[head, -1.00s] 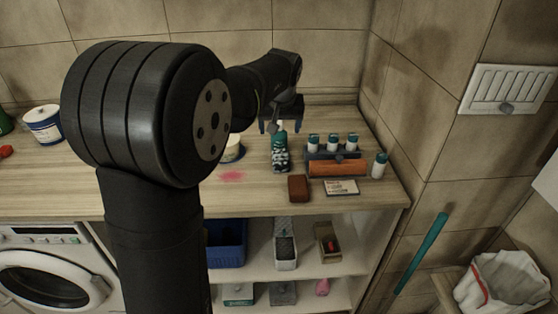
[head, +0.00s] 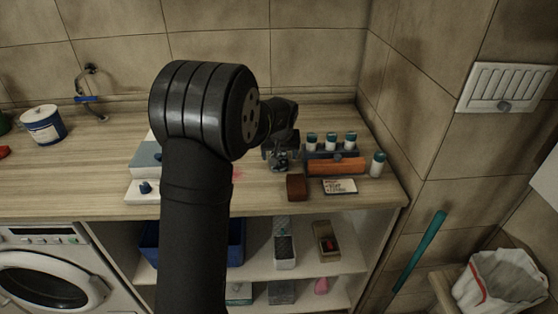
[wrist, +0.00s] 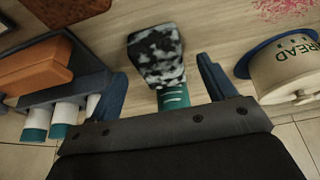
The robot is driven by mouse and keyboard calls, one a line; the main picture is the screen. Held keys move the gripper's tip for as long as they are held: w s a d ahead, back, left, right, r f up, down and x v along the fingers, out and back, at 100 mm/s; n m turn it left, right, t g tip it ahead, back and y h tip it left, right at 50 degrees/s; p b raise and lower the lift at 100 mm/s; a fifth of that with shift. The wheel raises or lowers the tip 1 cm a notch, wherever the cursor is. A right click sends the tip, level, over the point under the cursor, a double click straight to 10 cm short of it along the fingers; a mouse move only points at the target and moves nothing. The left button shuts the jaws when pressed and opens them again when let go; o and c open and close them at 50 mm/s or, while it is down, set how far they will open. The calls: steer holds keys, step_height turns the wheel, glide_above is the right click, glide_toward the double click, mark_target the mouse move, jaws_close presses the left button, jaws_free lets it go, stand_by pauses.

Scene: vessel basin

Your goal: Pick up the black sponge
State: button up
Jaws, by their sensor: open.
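A black-and-white speckled block with a teal striped end, which I take to be the black sponge (wrist: 155,52), shows in the wrist view between and just beyond my fingertips. In the head view the speckled thing (head: 279,163) stands on the counter, left of the rack and partly hidden by my gripper. My gripper (wrist: 161,68) is open, with one blue finger on either side of the teal end. I cannot tell whether either finger touches it.
A rack (head: 335,164) with white teal-capped bottles and an orange-brown roll stands close on the right. A brown block (head: 297,187) and a card (head: 340,186) lie in front. A cream tin (wrist: 285,70) with a blue rim is near the other finger. A tiled wall is behind.

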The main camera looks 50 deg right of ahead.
steer(key=shift+x, duration=1.05)
steer(key=c, duration=1.1)
steer(key=shift+r, duration=0.1)
steer(key=shift+r, duration=0.6)
step_height(320, 180, up, 3)
steer(key=shift+f, duration=0.1)
steer(key=s+r, duration=0.2)
steer(key=s, duration=0.2)
steer(key=s+r, duration=0.2)
steer(key=s, duration=0.1)
steer(key=s+r, duration=0.2)
steer(key=s, duration=0.2)
steer(key=shift+s+r, duration=0.35)
steer(key=shift+r, duration=0.05)
